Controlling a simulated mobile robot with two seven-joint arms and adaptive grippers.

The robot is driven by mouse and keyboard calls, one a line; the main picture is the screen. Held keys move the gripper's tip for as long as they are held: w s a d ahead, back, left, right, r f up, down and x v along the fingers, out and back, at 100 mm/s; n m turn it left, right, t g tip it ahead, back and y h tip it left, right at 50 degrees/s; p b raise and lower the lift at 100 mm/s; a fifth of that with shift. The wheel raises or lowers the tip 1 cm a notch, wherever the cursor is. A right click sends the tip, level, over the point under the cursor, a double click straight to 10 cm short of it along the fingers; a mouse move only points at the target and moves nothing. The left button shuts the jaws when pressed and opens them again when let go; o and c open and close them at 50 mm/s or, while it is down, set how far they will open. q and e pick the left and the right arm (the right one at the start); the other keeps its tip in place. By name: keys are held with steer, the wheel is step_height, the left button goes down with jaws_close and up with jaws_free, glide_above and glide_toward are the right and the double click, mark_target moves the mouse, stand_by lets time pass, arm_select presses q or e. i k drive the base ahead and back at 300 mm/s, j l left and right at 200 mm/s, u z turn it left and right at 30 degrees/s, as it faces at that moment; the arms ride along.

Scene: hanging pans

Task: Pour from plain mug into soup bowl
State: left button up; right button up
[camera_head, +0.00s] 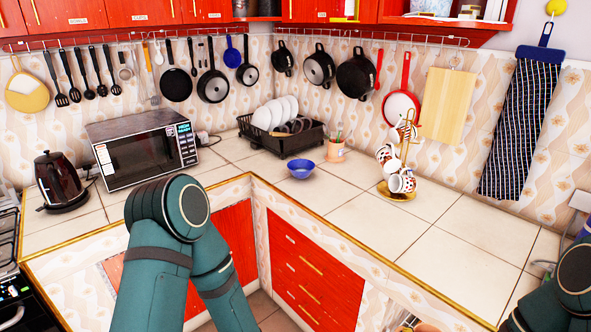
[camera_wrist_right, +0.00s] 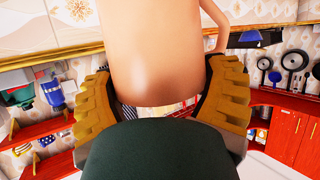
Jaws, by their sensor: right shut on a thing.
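The soup bowl is the small blue bowl (camera_head: 301,168) standing upright on the white tiled counter in the head view, in front of the black dish rack. The plain mug (camera_wrist_right: 155,50) is smooth and peach-coloured, with its handle to the right in the right wrist view. My right gripper (camera_wrist_right: 163,88) is shut on it, with a brown ridged finger on each side. The mug's rim and contents are out of sight, and I cannot tell its tilt. In the head view only part of my right arm shows at the lower right edge. My left gripper is out of view; only my left arm shows.
A black dish rack (camera_head: 284,141) with plates stands behind the bowl. A pencil cup (camera_head: 336,152) and a gold mug tree (camera_head: 383,189) stand to its right. A microwave (camera_head: 148,151) and kettle (camera_head: 58,183) are at left.

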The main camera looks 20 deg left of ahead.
mark_target(300, 169)
steer(key=i+j+u, duration=0.45)
steer(key=i+j, duration=0.8)
